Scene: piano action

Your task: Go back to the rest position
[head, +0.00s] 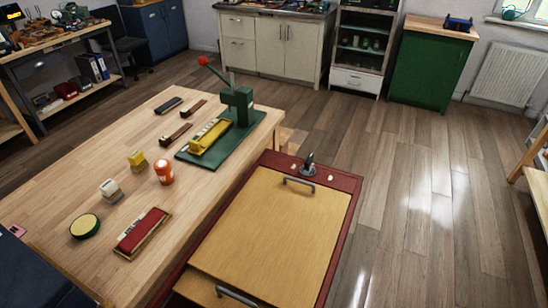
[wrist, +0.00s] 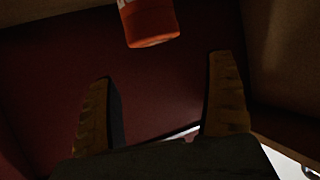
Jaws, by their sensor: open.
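My gripper (wrist: 162,68) shows in the wrist view with its two tan fingers wide apart and nothing between them. Beyond the fingertips an orange-red object with a pale patch (wrist: 152,22) is cut off by the top edge; it is apart from the fingers. Behind it is a dark red surface (wrist: 60,60) with tan-brown walls at the sides. The picture is dark, so I cannot tell exactly where this is. I cannot make out my gripper in the head view.
In the head view a wooden workbench (head: 75,180) holds an orange jar (head: 163,172), a red case (head: 143,232), a round tin (head: 85,226), small blocks and a green press (head: 237,105). A red-edged cabinet (head: 352,184) with wooden panels stands beside it. Floor at right is clear.

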